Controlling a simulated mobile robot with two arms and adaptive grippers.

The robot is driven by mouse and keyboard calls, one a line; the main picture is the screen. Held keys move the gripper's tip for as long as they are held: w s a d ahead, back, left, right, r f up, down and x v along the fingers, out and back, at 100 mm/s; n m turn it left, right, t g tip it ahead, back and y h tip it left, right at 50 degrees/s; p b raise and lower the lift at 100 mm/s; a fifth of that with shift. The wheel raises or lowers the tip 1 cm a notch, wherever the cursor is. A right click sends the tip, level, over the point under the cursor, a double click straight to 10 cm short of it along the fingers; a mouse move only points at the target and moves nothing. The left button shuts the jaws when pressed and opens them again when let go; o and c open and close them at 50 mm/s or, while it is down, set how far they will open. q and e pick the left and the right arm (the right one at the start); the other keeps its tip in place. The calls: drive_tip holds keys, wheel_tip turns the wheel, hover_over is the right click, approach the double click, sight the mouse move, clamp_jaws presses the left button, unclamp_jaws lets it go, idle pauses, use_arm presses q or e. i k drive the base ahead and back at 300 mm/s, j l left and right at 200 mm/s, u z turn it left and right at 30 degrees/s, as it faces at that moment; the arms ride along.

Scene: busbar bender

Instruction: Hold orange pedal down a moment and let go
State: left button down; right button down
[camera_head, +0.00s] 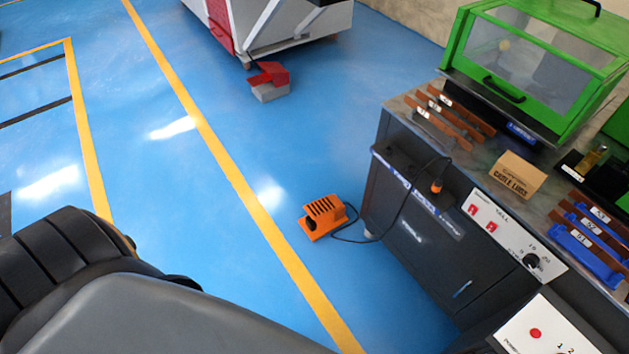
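The orange pedal (324,217) sits on the blue floor, just left of the dark workbench cabinet. It has a slotted orange cover with a dark opening on its left side. A black cable runs from it to the cabinet. Nothing touches the pedal. Neither of my grippers shows in the head view. A large grey and black part of my own body fills the lower left corner, apart from the pedal.
The workbench (420,235) carries a green guarded machine (540,75), copper bars and a cable lugs box (517,176). A red pedal (269,80) stands near a white machine (290,25). A yellow line (205,130) crosses open blue floor left of the orange pedal.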

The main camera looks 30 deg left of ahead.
sight(324, 206)
drive_tip(key=i+j, duration=0.15)
drive_tip(key=j, duration=0.25)
drive_tip(key=i+j+z, duration=0.1)
drive_tip(key=j, duration=0.3)
drive_tip(key=i+j, duration=0.15)
drive_tip(key=j, duration=0.25)
drive_tip(key=i+j, duration=0.15)
drive_tip(key=j, duration=0.3)
drive_tip(key=z, duration=0.05)
